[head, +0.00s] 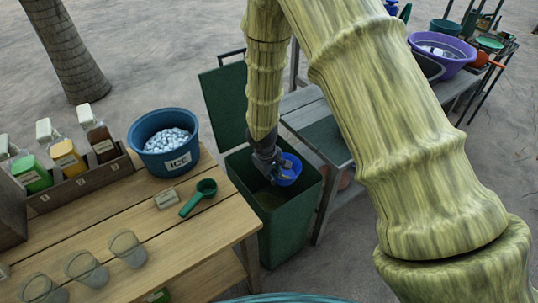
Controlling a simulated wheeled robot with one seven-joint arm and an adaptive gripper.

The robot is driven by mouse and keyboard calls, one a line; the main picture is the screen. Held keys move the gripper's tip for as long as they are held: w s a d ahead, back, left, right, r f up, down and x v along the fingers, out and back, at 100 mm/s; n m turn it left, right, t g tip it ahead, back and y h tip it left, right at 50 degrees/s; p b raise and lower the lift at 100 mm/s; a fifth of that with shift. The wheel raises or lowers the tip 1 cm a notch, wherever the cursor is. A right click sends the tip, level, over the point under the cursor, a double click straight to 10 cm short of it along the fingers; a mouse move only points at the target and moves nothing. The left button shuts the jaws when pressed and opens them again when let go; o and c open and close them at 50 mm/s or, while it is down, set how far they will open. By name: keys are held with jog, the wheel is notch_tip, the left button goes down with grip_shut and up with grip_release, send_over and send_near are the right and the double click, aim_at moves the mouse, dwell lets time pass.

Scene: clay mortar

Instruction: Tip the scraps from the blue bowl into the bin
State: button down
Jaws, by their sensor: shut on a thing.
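My gripper (272,167) points down over the open green bin (242,207) and is shut on the blue bowl (289,172). The bowl is small and sits at the bin's mouth, tilted, on the right side of the gripper. Its rim and some of its inside show. I cannot make out whether scraps are in it. The bin's lid (222,105) stands open at the back. A brownish-green mass shows inside the bin, too dark to tell what it is.
A wooden table (215,234) at left holds an ice tub (163,163), a green scoop (204,190), several cups and a bottle caddy (85,182). A grey bench (315,130) stands right of the bin. A purple basin (452,63) is farther back.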

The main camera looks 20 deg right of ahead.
jog(key=w+n, duration=0.1)
jog(key=w, duration=0.1)
jog(key=w+n, duration=0.2)
jog(key=w+d+n+t+p, duration=0.1)
jog(key=w, duration=0.1)
jog(key=shift+w+d+r+n+y, duration=0.1)
jog(key=shift+w+r+n+y, duration=0.2)
jog(key=shift+w+r, duration=0.1)
jog(key=shift+w+f+b, duration=0.15)
jog(key=shift+f+b, duration=0.05)
jog(key=shift+b, duration=0.1)
jog(key=t+y+b, duration=0.1)
jog(key=b, duration=0.3)
jog(key=f+t+y+b, duration=0.1)
jog(key=b, duration=0.4)
jog(key=f+t+y+b, duration=0.1)
jog(key=y+b, duration=0.1)
jog(key=b, duration=0.3)
jog(key=shift+w+a+f+t, duration=0.2)
jog(key=shift+w+a+t, duration=0.15)
jog(key=shift+a+t, duration=0.05)
jog(key=m+t+y+b, duration=0.1)
jog(key=t+y+b, duration=0.2)
jog(key=b, duration=1.1)
jog(key=shift+a+f+t+y, duration=0.1)
jog(key=shift+t+y, duration=0.2)
jog(key=shift+y, duration=0.1)
